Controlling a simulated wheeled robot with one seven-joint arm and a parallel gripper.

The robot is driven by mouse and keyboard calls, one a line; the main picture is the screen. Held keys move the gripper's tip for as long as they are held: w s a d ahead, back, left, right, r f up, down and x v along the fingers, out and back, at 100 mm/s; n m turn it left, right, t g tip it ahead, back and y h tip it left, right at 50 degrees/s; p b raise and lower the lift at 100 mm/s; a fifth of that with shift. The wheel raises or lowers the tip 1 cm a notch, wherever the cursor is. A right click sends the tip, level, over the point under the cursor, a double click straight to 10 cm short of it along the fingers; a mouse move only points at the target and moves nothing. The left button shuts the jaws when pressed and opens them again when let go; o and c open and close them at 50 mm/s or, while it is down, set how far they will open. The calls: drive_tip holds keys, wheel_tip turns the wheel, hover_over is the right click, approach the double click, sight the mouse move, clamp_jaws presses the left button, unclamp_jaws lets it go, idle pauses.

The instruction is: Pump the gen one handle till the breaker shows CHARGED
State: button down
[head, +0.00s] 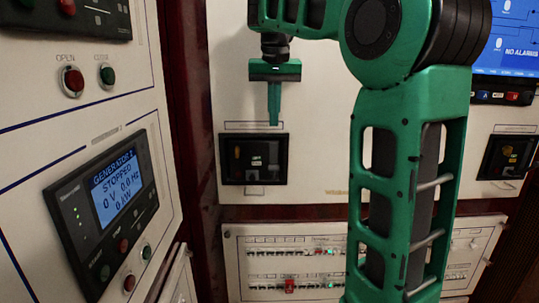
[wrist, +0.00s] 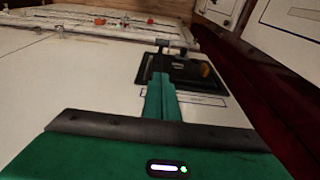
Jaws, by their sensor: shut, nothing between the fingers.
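My gripper (head: 274,121) points down in front of the white panel, with its fingers shut and empty. Its fingertips are just above the left black breaker unit (head: 238,161), at that unit's upper right part. In the wrist view my gripper (wrist: 161,78) reaches toward the same black breaker unit (wrist: 187,82), with a grey bar just past the fingertips. I cannot tell whether they touch. The breaker's small yellow-green marking (head: 256,160) is too small to read. No handle can be told apart clearly, and no gen one label is legible.
A second black breaker unit (head: 507,156) is at right, beyond my arm. A generator 2 controller (head: 117,190) at left reads STOPPED. A row of small breakers (head: 290,252) lies below. A blue screen (head: 508,40) at upper right reads NO ALARMS. A dark red post (head: 190,100) stands left of the gripper.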

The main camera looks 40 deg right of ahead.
sight(273, 147)
drive_tip(key=f, duration=0.5)
drive_tip(key=w+f, duration=0.1)
drive_tip(key=f, duration=0.1)
drive_tip(key=shift+w+d+f, duration=0.1)
drive_tip(key=shift+d+f, duration=0.15)
drive_tip(key=shift+d, duration=0.1)
drive_tip(key=shift+s+a+f, duration=0.2)
drive_tip(key=shift+s+f, duration=0.1)
drive_tip(key=shift+f, duration=0.15)
drive_tip(key=shift+s+a+f, duration=0.2)
drive_tip(key=shift+s+f, duration=0.1)
drive_tip(key=shift+f, duration=0.15)
drive_tip(key=shift+s+a+f, duration=0.25)
drive_tip(key=shift+s+f, duration=0.05)
drive_tip(key=shift+f, duration=0.4)
